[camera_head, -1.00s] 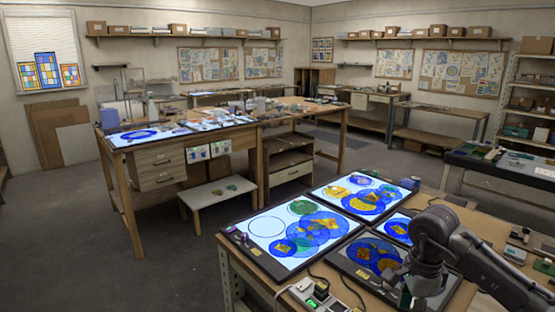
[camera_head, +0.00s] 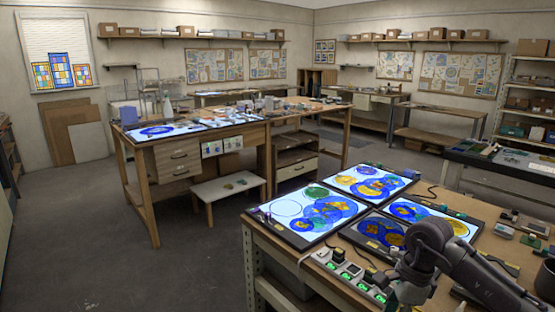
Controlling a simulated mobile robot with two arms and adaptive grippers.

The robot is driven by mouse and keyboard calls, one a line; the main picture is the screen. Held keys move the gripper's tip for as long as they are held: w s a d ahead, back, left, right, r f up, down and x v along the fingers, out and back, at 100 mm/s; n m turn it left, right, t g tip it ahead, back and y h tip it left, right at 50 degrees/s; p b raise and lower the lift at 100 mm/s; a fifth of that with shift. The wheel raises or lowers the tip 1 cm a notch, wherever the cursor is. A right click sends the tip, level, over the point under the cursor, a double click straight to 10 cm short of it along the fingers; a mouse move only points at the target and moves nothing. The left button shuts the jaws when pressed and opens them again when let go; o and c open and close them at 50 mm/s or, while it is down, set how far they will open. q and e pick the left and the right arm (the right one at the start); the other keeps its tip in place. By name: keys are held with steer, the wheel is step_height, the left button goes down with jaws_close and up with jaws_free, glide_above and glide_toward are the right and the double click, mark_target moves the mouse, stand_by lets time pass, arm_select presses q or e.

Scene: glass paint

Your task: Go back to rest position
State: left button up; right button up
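My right arm enters from the lower right, over the near workbench (camera_head: 486,216). Its wrist bends down toward the bench, and my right gripper (camera_head: 397,300) is at the bottom edge of the picture, dark and partly cut off. I cannot tell whether its fingers are open or shut. No held object shows. My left arm and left gripper are not in view. Light panels with round blue, yellow and green glass pieces lie on this bench: a front left one (camera_head: 271,223), a back one (camera_head: 398,181), a right one and a dim front one, partly behind my arm.
A power strip (camera_head: 343,268) with green-lit switches and cables lies at the bench's front edge. A second wooden workbench (camera_head: 140,165) with a lit panel stands behind, beside a low white stool (camera_head: 228,184). Bare floor (camera_head: 100,240) is free at left. Shelves line the right wall.

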steer(key=w+a+f+m+t+y, duration=0.3)
steer(key=a+f+m+y, duration=0.85)
steer(key=a, duration=0.35)
steer(key=s+d+f+m+t+h, duration=0.2)
steer(key=d+f+m+t+h, duration=0.1)
steer(key=f+m, duration=0.55)
steer(key=s+d+f+m+t+h, duration=0.2)
steer(key=d+f+m+t, duration=0.15)
steer(key=f+m, duration=0.5)
steer(key=s+d+f+m+t+h, duration=0.2)
steer(key=d+f+m+t+h, duration=0.15)
steer(key=f+m, duration=0.5)
steer(key=s+d+f+m+g+h, duration=0.35)
steer(key=s+f+m+g, duration=0.2)
steer(key=s+f, duration=0.8)
steer(key=s+f+m+g, duration=0.3)
steer(key=s+m, duration=0.1)
steer(key=s, duration=1)
steer(key=s+f+m+g+h, duration=0.1)
steer(key=s+f+m+g, duration=0.2)
steer(key=s, duration=1.1)
steer(key=shift+d+f+m, duration=0.3)
steer(key=shift+f+m, duration=0.05)
steer(key=shift+f, duration=0.15)
